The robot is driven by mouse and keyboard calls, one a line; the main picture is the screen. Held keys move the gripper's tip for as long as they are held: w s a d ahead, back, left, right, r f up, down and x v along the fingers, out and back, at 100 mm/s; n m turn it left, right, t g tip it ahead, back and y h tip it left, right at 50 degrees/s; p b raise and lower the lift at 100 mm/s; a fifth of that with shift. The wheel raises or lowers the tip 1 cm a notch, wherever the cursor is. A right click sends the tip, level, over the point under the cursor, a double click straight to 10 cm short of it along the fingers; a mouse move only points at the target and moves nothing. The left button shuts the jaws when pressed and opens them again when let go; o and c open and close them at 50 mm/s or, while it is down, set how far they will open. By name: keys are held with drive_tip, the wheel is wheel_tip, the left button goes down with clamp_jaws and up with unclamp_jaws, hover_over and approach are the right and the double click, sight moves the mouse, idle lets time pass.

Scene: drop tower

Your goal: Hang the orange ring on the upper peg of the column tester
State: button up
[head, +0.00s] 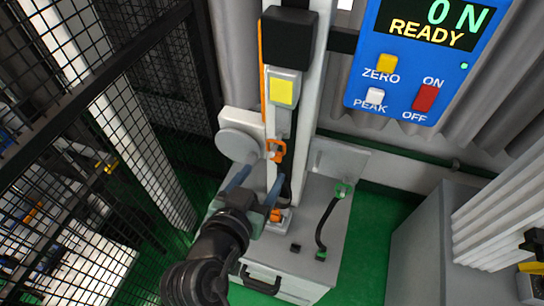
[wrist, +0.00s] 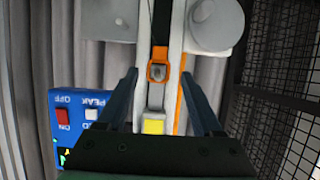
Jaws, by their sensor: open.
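The column tester's white column (head: 307,95) rises from a grey base. The orange ring (head: 275,150) sits at the peg below the grey block on the column. In the wrist view the orange ring (wrist: 158,64) frames a light grey peg end (wrist: 157,72), so it appears to be around the peg. A dark strap (wrist: 161,25) runs from the ring along the column to a lower orange piece (head: 277,215). My gripper (head: 262,173) is open just in front of the column. In the wrist view the open fingers (wrist: 158,75) stand either side of the ring, apart from it.
A black strap with green ends (head: 328,221) lies on the base (head: 333,262), right of the column. A blue display box (head: 403,103) reads 0 N, READY. Black mesh fencing (head: 100,120) stands left. A grey cabinet (head: 420,240) stands right, with green floor between.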

drive_tip(key=p+x, duration=0.1)
drive_tip(key=x, duration=0.7)
drive_tip(key=shift+p, duration=0.3)
clamp_jaws()
drive_tip(key=c, duration=0.7)
unclamp_jaws()
drive_tip(key=shift+c, duration=0.2)
drive_tip(key=shift+r, duration=0.45)
drive_tip(key=shift+s+a, duration=0.3)
drive_tip(key=shift+s, duration=0.6)
drive_tip(key=shift+s+a, duration=0.25)
drive_tip(key=shift+s, duration=0.65)
drive_tip(key=shift+s+a, duration=0.3)
drive_tip(key=shift+s, duration=0.6)
